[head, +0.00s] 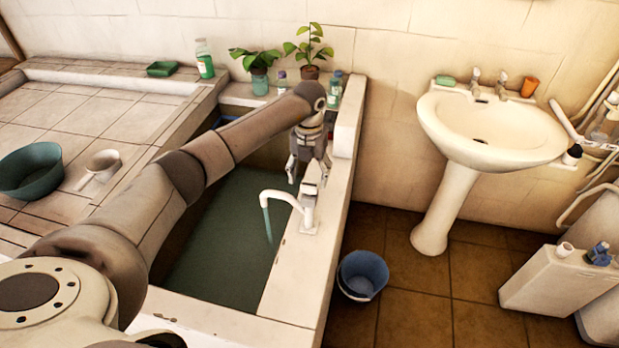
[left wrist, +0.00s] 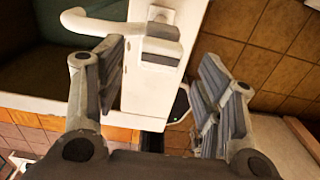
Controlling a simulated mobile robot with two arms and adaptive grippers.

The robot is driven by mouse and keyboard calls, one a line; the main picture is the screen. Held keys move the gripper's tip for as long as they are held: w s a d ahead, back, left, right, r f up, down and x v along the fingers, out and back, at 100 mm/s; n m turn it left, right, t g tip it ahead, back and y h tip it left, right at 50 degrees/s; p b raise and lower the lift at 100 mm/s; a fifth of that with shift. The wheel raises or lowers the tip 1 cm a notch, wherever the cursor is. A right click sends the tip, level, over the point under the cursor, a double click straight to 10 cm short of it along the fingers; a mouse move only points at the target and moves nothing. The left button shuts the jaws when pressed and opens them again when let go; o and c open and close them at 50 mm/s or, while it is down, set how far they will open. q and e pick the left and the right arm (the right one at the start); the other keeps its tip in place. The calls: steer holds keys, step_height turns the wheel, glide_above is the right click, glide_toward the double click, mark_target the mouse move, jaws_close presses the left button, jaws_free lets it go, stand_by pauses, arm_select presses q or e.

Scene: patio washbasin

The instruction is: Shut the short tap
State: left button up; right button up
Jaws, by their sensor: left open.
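A short white tap (head: 306,203) stands on the rim of the sunken tub, its curved spout pointing left over the basin. A bluish stream of water (head: 267,222) falls from the spout. My left gripper (head: 308,172) is open above and just behind the tap, with its fingers pointing down. In the left wrist view, the open left gripper (left wrist: 163,68) has the tap's block-like handle (left wrist: 162,50) between and just beyond its fingertips. The spout (left wrist: 108,26) curves off to the left there. I see no clear contact. My right gripper is out of view.
The tub (head: 285,318) holds greenish water. Potted plants (head: 308,50) and bottles (head: 205,62) stand along the back. A blue bucket (head: 362,274) sits on the brown floor, right of the rim.

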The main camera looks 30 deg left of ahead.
mark_target(309, 185)
arm_select(q)
steer(key=shift+f, duration=1.55)
steer(key=shift+c, duration=1.2)
steer(key=c, duration=0.8)
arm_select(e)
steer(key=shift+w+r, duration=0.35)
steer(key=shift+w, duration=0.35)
